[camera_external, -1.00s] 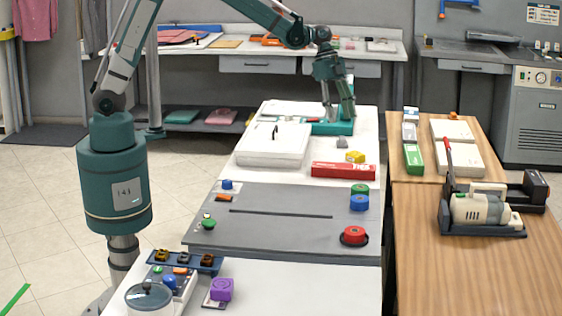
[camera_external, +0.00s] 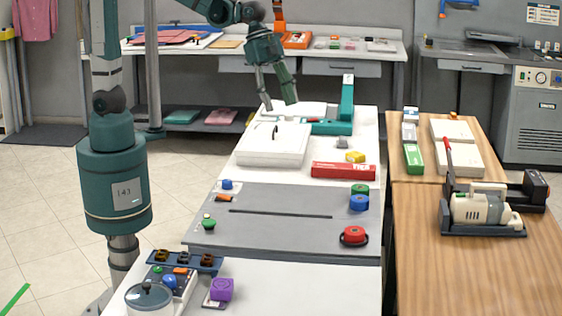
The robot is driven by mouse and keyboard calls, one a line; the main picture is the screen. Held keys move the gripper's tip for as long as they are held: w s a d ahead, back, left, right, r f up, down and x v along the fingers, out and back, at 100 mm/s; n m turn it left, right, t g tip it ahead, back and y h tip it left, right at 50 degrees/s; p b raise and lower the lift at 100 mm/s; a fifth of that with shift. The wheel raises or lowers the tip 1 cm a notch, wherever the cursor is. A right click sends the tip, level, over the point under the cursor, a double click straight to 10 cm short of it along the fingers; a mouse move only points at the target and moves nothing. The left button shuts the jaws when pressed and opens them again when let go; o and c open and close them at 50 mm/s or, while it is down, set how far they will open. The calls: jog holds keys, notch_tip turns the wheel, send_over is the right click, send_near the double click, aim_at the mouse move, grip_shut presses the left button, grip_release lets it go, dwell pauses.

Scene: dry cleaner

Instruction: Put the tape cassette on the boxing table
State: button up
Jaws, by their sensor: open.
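I cannot tell for sure which object is the tape cassette. Round tape-like pieces in red (camera_external: 354,236), blue (camera_external: 359,203) and green (camera_external: 360,189) lie along the right edge of the grey panel, and a purple block (camera_external: 222,289) lies near the front. Which surface is the boxing table is not marked; a wooden table (camera_external: 470,270) stands at right and a white table (camera_external: 320,280) in the middle. My gripper (camera_external: 279,103) is open and empty, pointing down above the far end of the white table, left of a teal device (camera_external: 345,115).
A white lidded box (camera_external: 272,146), a red box (camera_external: 343,170) and a yellow block (camera_external: 355,157) stand on the white table. The wooden table bears white boxes (camera_external: 455,150) and a beige machine (camera_external: 480,208); its front is clear. A glass-lidded pot (camera_external: 149,300) stands at front left.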

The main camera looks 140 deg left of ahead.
jog(key=s+d+r, duration=0.1)
jog(key=s+d, duration=0.2)
jog(key=d, duration=0.8)
jog(key=s+d+r, duration=0.2)
jog(key=s+d, duration=0.1)
jog(key=d, duration=0.8)
jog(key=s+d+f+t, duration=0.2)
jog(key=s+d+f, duration=0.2)
jog(key=s+d, duration=0.7)
jog(key=shift+s+d+h, duration=0.3)
jog(key=shift+d+h, duration=0.1)
jog(key=shift+d, duration=1.4)
